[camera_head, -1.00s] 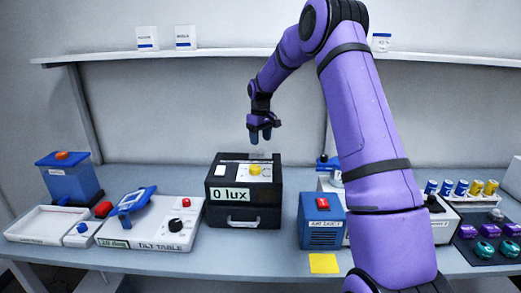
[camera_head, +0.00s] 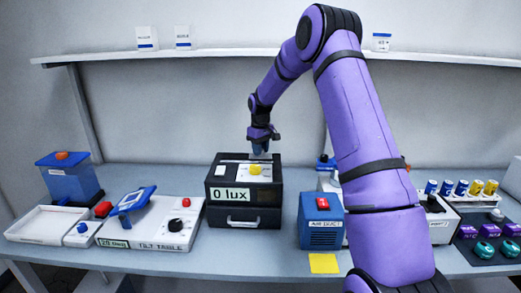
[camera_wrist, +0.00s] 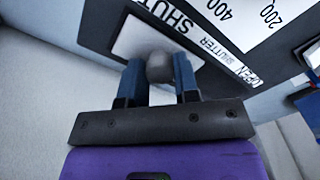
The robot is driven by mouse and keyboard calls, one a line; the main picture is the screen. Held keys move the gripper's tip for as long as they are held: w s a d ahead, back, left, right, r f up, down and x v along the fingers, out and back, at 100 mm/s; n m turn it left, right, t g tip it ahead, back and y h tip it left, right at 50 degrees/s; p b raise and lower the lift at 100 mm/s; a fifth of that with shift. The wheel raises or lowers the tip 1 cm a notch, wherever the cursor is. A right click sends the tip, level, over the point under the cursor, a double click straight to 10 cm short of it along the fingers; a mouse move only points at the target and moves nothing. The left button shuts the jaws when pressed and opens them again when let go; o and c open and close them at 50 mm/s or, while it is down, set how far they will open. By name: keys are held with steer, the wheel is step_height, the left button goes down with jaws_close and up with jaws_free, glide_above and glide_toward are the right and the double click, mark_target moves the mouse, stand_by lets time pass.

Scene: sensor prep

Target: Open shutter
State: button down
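The black sensor box (camera_head: 214,190) with a "0 lux" display (camera_head: 232,195), a yellow knob (camera_head: 254,170) and a front handle stands mid-bench. In the wrist view, a grey round shutter knob (camera_wrist: 160,68) sits on a light plate (camera_wrist: 133,42) beside the printed words "SHUTTER" and "OPEN". My gripper (camera_head: 259,150) points down at the rear of the box top. In the wrist view, my gripper's two blue fingers (camera_wrist: 159,80) are apart, one on each side of the knob. I cannot tell whether they touch it.
Left of the box is a tilt table (camera_head: 150,235); farther left are a white tray (camera_head: 42,222) and a blue container (camera_head: 70,180). Right is a blue box with a red switch (camera_head: 322,225). A yellow note (camera_head: 323,263) lies in front. A shelf (camera_head: 220,53) runs above.

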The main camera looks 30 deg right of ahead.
mark_target(238, 157)
steer(key=w+a, duration=0.1)
steer(key=a, duration=0.1)
steer(key=w+a, duration=0.4)
steer(key=a, duration=0.1)
steer(key=shift+a, duration=0.1)
steer(key=c, duration=0.8)
jaws_free()
steer(key=shift+c, duration=0.2)
step_height(238, 157, up, 11)
steer(key=shift+f, duration=0.1)
